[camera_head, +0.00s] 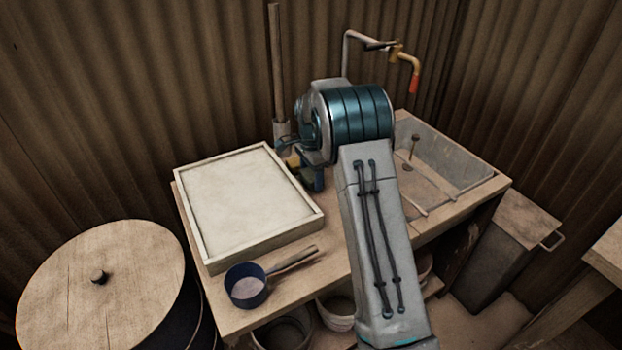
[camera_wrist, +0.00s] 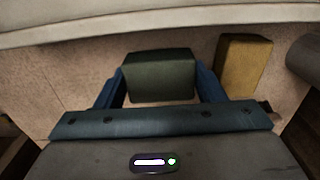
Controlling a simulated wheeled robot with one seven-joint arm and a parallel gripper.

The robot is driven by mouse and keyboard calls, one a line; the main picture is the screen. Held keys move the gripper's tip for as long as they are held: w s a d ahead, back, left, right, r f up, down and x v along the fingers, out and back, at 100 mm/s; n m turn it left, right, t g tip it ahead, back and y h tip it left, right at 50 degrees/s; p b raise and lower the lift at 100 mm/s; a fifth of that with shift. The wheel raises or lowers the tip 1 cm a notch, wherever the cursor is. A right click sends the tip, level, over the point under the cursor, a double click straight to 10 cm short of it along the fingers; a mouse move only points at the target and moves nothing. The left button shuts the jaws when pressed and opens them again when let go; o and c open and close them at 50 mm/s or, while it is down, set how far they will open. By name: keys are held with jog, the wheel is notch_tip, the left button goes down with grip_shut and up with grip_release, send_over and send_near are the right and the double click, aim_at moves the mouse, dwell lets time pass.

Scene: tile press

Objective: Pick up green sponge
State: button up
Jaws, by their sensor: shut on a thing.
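The green sponge (camera_wrist: 160,76) is a dark green block in the wrist view, between the two blue fingers of my gripper (camera_wrist: 160,88). The fingers are shut on its left and right sides. The tabletop shows around and beneath it, and I cannot tell whether the sponge still touches it. In the head view my own arm hides the sponge and most of my gripper (camera_head: 308,178), which is low beside the right side of the framed tray.
A yellow block (camera_wrist: 243,66) lies just right of the sponge. The white framed tray (camera_head: 222,262) is left of my gripper on the wooden table (camera_head: 232,318). A blue-rimmed pan (camera_head: 247,285) sits in front. A sink basin (camera_head: 465,165) is at the right.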

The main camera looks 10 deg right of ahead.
jog(key=r, duration=0.3)
jog(key=shift+s+d, duration=0.15)
jog(key=shift+d, duration=0.2)
jog(key=s+d+r, duration=0.5)
jog(key=d+r, duration=0.1)
jog(key=d, duration=0.3)
jog(key=shift+s+d+r, duration=0.15)
jog(key=shift+s+r, duration=0.05)
jog(key=shift+s, duration=0.15)
